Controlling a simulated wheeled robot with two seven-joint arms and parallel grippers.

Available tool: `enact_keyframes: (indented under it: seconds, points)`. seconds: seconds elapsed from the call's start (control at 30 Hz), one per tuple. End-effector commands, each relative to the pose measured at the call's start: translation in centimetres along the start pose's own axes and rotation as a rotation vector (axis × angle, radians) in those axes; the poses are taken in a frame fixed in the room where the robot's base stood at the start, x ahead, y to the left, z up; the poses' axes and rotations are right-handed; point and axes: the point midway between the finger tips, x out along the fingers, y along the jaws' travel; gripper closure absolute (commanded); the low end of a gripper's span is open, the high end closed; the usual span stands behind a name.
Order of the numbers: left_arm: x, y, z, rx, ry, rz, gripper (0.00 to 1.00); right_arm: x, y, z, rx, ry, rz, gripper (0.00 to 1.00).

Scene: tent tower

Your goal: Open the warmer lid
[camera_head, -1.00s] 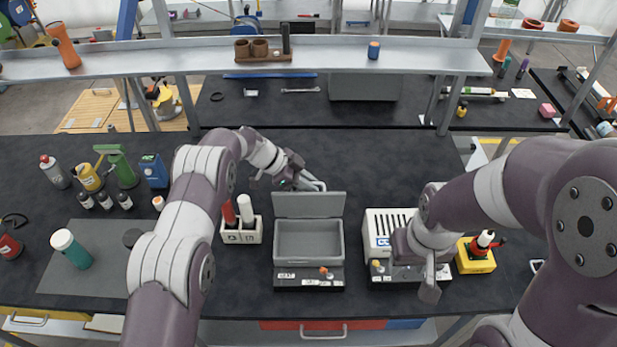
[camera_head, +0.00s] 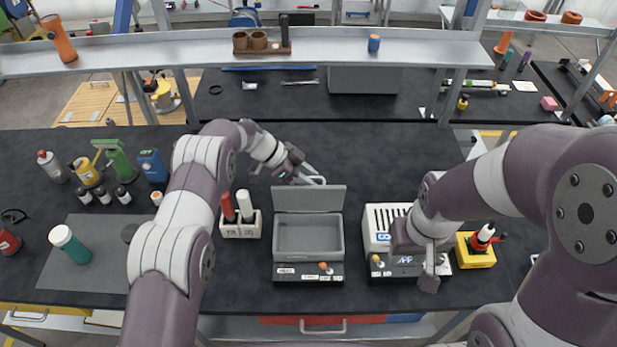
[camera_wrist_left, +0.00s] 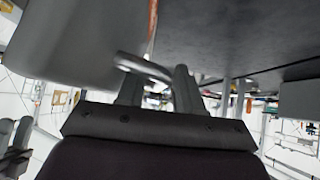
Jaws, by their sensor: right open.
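The warmer (camera_head: 281,255) is a grey open-topped box on a dark base with an orange knob. Its grey lid (camera_head: 309,199) stands raised along the back edge, and the box looks empty. My left gripper (camera_head: 318,180) is just behind the lid's top edge. In the left wrist view its two fingers (camera_wrist_left: 157,88) stand apart, with a thin metal bar (camera_wrist_left: 143,66) between them. A grey panel, apparently the lid (camera_wrist_left: 75,45), is close beside them. Whether the fingers touch the bar is unclear. My right gripper (camera_head: 430,278) is open in front of a white device, away from the warmer.
The white slotted device (camera_head: 385,217) stands right of the warmer, with a yellow box (camera_head: 475,252) beyond it. A white holder (camera_head: 240,229) with red and white tubes is close on the left. A metal shelf (camera_head: 200,50) crosses behind. The table behind the lid is clear.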

Motion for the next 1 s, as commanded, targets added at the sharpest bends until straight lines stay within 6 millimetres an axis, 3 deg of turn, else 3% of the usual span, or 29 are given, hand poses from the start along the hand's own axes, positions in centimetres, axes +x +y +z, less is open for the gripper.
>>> enact_keyframes:
  seconds: [0.17, 0.4, 0.6, 1.0]
  points:
    - [-1.8, -0.2, 0.2, 0.002, 0.000, -0.004, 0.64, 1.3, 0.0, 0.1, 0.000, 0.000, 0.000, 0.57]
    - [-8.1, -0.1, 0.4, 0.001, -0.001, -0.004, 0.64, 4.0, 0.0, 0.5, 0.000, 0.000, 0.000, 0.57]
    - [-11.8, -0.1, 0.2, 0.000, 0.000, -0.001, 0.64, 4.9, 0.0, 0.6, 0.000, 0.000, 0.000, 0.57]
    - [-12.6, 0.0, 0.0, -0.001, 0.000, 0.001, 0.64, 4.8, 0.0, 0.6, 0.000, 0.000, 0.000, 0.57]
